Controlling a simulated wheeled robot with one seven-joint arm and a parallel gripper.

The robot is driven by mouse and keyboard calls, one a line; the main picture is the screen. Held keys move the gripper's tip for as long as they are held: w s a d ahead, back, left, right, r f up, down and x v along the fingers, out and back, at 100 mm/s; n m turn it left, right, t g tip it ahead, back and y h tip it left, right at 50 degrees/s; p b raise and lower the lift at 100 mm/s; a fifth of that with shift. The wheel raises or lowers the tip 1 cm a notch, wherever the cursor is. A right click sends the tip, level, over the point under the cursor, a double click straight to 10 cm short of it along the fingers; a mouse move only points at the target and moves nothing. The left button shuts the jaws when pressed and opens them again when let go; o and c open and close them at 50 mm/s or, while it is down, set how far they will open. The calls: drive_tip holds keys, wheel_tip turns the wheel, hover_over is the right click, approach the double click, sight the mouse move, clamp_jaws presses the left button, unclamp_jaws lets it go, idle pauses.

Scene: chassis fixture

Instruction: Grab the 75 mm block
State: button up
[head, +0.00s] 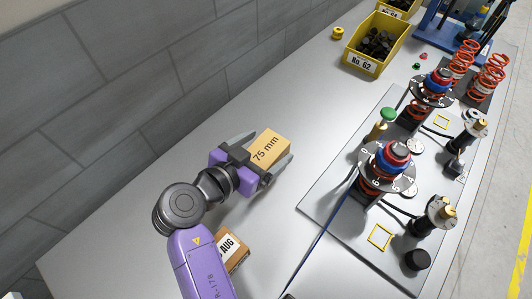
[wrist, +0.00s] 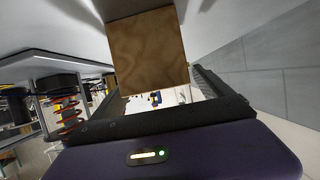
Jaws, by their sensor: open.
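The 75 mm block (head: 269,148) is a tan block with "75 mm" printed on its top, on the light table in the head view. My gripper (head: 269,150) is open, with one grey finger on each side of the block. In the wrist view the block (wrist: 150,50) shows a brown wood-grained face, in front of the purple gripper body. Whether the fingers touch the block I cannot tell. The block's underside is hidden.
A smaller box marked "AUG" (head: 232,248) lies beside my arm. A grey fixture plate (head: 330,190) with dials, springs and knobs stands to the right. A yellow bin (head: 361,62) marked "No. 62" is at the back. A grey block wall (head: 130,90) runs along the left.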

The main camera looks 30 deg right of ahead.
sight(266, 148)
drive_tip(key=x, duration=0.3)
drive_tip(key=shift+d+p, duration=0.15)
drive_tip(key=shift+p, duration=0.15)
drive_tip(key=c, duration=1.7)
drive_tip(key=shift+c, duration=0.3)
drive_tip(key=shift+r, duration=0.1)
